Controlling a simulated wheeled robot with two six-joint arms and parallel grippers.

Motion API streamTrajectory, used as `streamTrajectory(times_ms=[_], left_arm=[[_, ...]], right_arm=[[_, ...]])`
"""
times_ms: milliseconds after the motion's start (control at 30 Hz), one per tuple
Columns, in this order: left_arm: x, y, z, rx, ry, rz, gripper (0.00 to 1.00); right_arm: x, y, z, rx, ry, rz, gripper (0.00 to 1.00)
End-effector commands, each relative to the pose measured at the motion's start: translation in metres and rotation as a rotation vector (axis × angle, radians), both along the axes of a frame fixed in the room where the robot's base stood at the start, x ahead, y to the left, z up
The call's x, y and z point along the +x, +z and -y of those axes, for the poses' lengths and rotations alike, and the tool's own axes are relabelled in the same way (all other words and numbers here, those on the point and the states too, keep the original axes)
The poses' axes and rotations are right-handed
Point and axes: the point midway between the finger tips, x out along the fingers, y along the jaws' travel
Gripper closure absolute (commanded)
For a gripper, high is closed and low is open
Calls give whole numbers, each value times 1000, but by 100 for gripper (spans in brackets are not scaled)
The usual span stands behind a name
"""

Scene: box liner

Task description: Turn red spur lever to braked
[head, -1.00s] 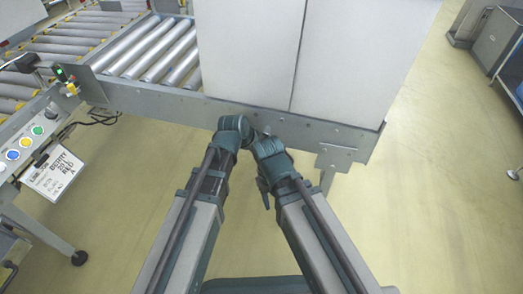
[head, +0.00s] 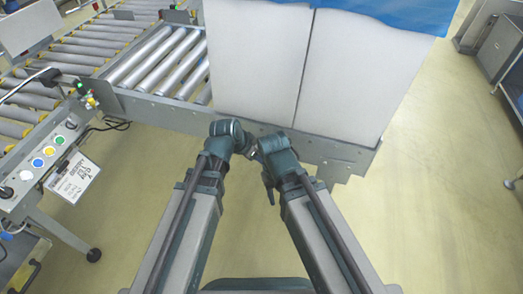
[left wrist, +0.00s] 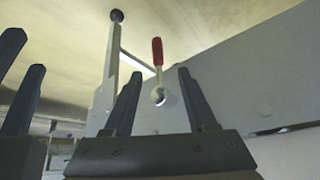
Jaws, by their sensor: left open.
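The red spur lever (left wrist: 157,51) shows in the left wrist view. It has a red grip and a metal shank, and points up in the picture from a round pivot (left wrist: 158,96) on the grey side plate. My left gripper (left wrist: 158,74) is open, with one finger on each side of the lever in the picture; I cannot tell whether either touches it. Two separated dark fingers of my right gripper (left wrist: 25,52) show at the left edge, apart from the lever. In the head view the lever is hidden and the grippers are mostly hidden at the conveyor's near side.
A large white box (head: 260,65) with blue film (head: 400,12) stands on the roller conveyor (head: 150,62). A button panel (head: 45,158) with a hanging label is at the left. A leg (left wrist: 109,70) with a dark foot stands beside the lever.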

Motion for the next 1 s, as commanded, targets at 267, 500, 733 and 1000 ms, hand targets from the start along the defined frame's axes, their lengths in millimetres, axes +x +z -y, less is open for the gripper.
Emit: streamTrajectory(times_ms=[267, 500, 733, 1000], left_arm=[[-12, 32, -12, 0, 1, 0, 43], [-13, 31, -12, 1, 0, 1, 43], [-13, 31, -12, 1, 0, 1, 43], [-40, 20, -14, 46, 76, -120, 43]], right_arm=[[0, 32, 0, 1, -3, -1, 50], [0, 31, -1, 2, -3, -2, 50], [0, 31, -1, 2, -3, -2, 50], [0, 31, -1, 2, -3, -2, 50]])
